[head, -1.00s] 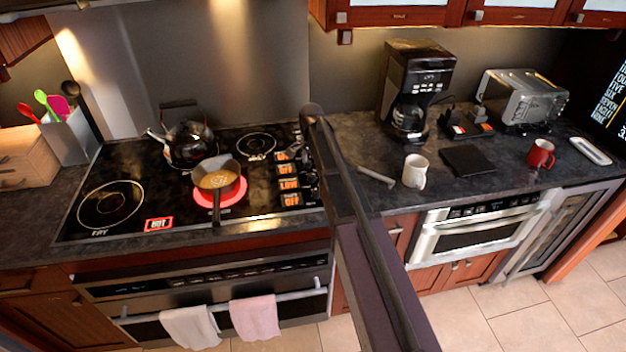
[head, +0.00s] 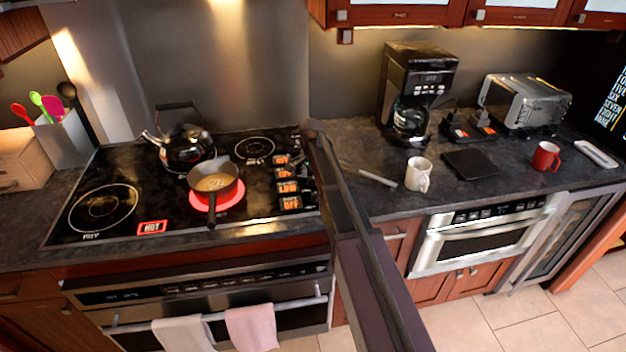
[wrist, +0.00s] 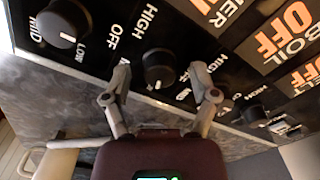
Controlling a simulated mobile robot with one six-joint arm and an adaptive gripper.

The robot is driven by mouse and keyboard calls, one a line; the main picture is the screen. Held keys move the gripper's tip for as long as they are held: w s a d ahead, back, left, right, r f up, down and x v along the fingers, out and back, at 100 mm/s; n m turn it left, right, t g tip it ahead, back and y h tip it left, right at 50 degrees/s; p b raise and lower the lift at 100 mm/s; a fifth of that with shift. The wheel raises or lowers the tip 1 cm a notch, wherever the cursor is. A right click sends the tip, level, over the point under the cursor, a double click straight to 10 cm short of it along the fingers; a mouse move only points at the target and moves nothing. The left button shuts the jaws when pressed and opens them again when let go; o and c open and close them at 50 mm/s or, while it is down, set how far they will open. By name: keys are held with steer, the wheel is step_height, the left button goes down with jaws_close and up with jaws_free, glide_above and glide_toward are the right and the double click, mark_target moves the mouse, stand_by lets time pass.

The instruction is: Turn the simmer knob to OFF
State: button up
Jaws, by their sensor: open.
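A row of dark round knobs lies on the black stove panel in the wrist view. One knob (wrist: 159,68), with HIGH and OFF printed beside it, sits between and beyond my fingertips. My gripper (wrist: 161,84) is open, one finger on each side of that knob, and I cannot tell whether they touch it. Another knob (wrist: 64,23), marked LOW, is at upper left. A lit display ending in MER (wrist: 225,14) is cut off at the top, so which knob is simmer is unclear.
A pan (head: 215,183) sits on a glowing red burner, with a kettle (head: 186,148) behind it. A silver stick-like object (head: 378,178), a white mug (head: 418,174) and a coffee maker (head: 415,90) are on the counter right of the stove.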

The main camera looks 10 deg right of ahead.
jaws_close()
steer(key=shift+d, duration=0.15)
